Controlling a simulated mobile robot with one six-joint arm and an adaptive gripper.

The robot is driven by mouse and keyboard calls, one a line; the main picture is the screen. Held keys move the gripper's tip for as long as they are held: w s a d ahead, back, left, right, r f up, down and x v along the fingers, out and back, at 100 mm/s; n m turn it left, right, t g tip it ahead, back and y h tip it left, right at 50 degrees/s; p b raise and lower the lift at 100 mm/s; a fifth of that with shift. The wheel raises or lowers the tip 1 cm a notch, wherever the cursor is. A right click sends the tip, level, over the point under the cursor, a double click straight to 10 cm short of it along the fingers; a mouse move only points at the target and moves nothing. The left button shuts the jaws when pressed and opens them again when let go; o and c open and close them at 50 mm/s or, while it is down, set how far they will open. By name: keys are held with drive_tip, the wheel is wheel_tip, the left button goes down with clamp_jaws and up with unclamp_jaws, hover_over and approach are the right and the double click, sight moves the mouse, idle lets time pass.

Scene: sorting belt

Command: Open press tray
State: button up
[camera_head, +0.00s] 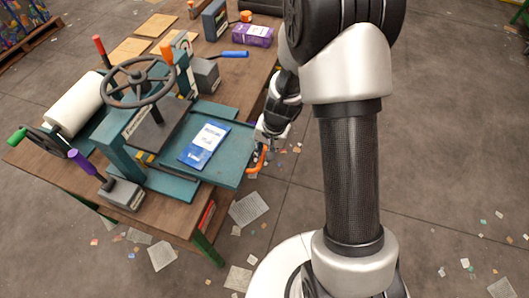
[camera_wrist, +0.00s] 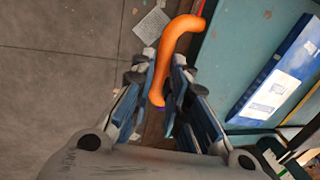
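The press (camera_head: 125,135) is a teal machine with a dark handwheel on the wooden workbench. Its flat teal tray (camera_head: 228,160) juts out to the right from under the press, with a blue and white packet (camera_head: 204,145) lying on it. A curved orange handle (camera_head: 258,160) is at the tray's right edge; it shows large in the wrist view (camera_wrist: 172,50). My gripper (camera_head: 265,138) is at this handle. In the wrist view, my gripper's fingers (camera_wrist: 158,75) are apart, one on each side of the handle's lower part. Contact with the handle cannot be made out.
On the bench are a white roll (camera_head: 76,103), a purple-handled tool (camera_head: 82,162), a blue-handled tool (camera_head: 233,54) and a purple package (camera_head: 252,35). Paper scraps (camera_head: 248,208) litter the floor. The floor on the right is otherwise open.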

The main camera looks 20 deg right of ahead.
drive_tip(key=o, duration=0.4)
drive_tip(key=shift+c, duration=0.2)
wheel_tip(320, 180, up, 12)
drive_tip(key=s+d, duration=0.1)
drive_tip(key=d, duration=0.1)
drive_tip(key=shift+s, duration=0.2)
drive_tip(key=shift+a, duration=0.1)
drive_tip(key=s+a+r+n+t+h, duration=0.1)
drive_tip(key=s+r+n, duration=0.6)
drive_tip(key=s+r, duration=0.9)
drive_tip(key=shift+s+a+t+h, duration=0.55)
drive_tip(key=shift+s+t, duration=0.65)
drive_tip(key=shift+s, duration=0.85)
